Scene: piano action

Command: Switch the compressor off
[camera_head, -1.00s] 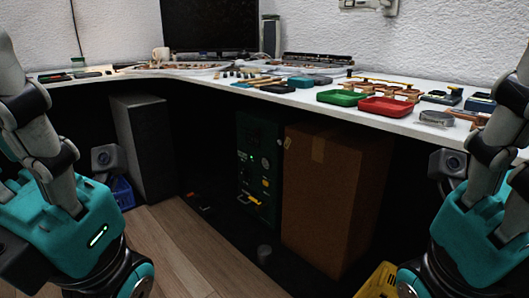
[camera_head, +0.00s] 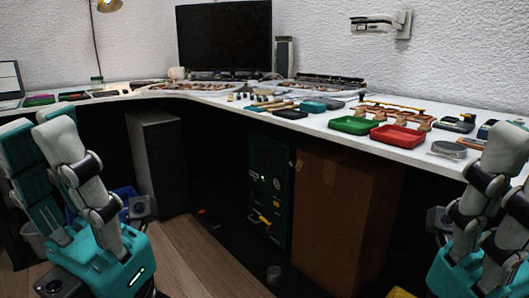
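The compressor seems to be the dark green unit (camera_head: 266,190) under the worktop, left of the cardboard box. Its front has a round gauge, a small green light, an orange-yellow part and small controls, too small to read. My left arm (camera_head: 95,220) is folded at the left. The dark part at its wrist, near my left gripper (camera_head: 140,207), is well short of the unit; its fingers cannot be made out. My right arm (camera_head: 490,210) is folded at the right edge, also apart from the unit, with its gripper fingers not discernible.
A tall cardboard box (camera_head: 340,215) stands right of the green unit. A grey cabinet (camera_head: 158,165) stands to the left. The white worktop (camera_head: 300,122) above carries a green tray (camera_head: 355,126), a red tray (camera_head: 398,137) and tools. Wooden floor (camera_head: 195,255) is open in front.

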